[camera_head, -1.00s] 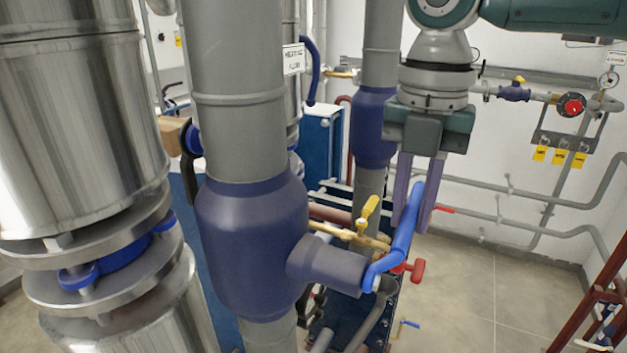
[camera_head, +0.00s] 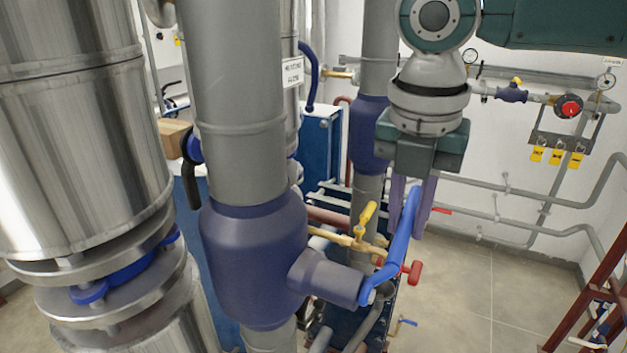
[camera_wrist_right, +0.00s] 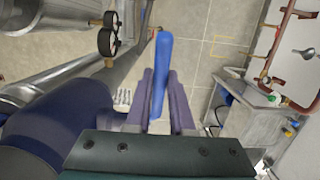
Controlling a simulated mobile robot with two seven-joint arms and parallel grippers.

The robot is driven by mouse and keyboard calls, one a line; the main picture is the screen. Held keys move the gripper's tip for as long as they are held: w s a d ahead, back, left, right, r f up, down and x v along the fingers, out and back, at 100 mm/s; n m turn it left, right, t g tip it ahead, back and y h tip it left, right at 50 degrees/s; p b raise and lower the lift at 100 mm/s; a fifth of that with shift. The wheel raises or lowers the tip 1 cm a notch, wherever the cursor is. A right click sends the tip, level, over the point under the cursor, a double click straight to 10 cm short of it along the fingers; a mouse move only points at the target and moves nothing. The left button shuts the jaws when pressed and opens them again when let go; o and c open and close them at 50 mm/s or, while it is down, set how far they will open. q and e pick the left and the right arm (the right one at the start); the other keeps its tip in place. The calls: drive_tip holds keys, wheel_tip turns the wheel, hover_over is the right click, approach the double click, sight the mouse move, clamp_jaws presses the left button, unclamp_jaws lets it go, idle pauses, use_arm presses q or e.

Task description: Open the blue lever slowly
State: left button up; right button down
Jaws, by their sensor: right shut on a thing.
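The blue lever (camera_head: 401,247) rises from the end of a valve stub on the purple-blue valve body (camera_head: 255,262), tilted up and slightly right in the head view. My right gripper (camera_head: 411,228) points down with its two purple fingers on either side of the lever's upper part, shut on it. In the right wrist view the blue lever (camera_wrist_right: 161,75) runs between the two fingers (camera_wrist_right: 160,95) and extends past their tips. The lever's pivot is hidden in the wrist view. My left gripper is not in view.
A yellow-handled valve (camera_head: 366,217) and a red handle (camera_head: 413,272) sit close to the lever. A thick grey vertical pipe (camera_head: 235,110) and large metal cylinders (camera_head: 75,130) stand to the left. Open tiled floor (camera_head: 460,300) lies to the right.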

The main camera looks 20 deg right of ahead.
sight(406, 223)
drive_tip(key=c, duration=0.8)
unclamp_jaws()
drive_tip(key=shift+r+b, duration=0.25)
drive_tip(key=shift+b, duration=0.05)
drive_tip(key=r+b, duration=0.1)
drive_tip(key=r, duration=0.1)
drive_tip(key=r+b, duration=0.1)
drive_tip(key=r, duration=0.2)
drive_tip(key=a+r+b, duration=0.1)
drive_tip(key=r+b, duration=0.1)
drive_tip(key=r, duration=0.1)
drive_tip(key=shift+s+r, duration=0.25)
drive_tip(key=shift+s, duration=0.05)
drive_tip(key=shift+s+r, duration=0.1)
drive_tip(key=shift+r, duration=0.35)
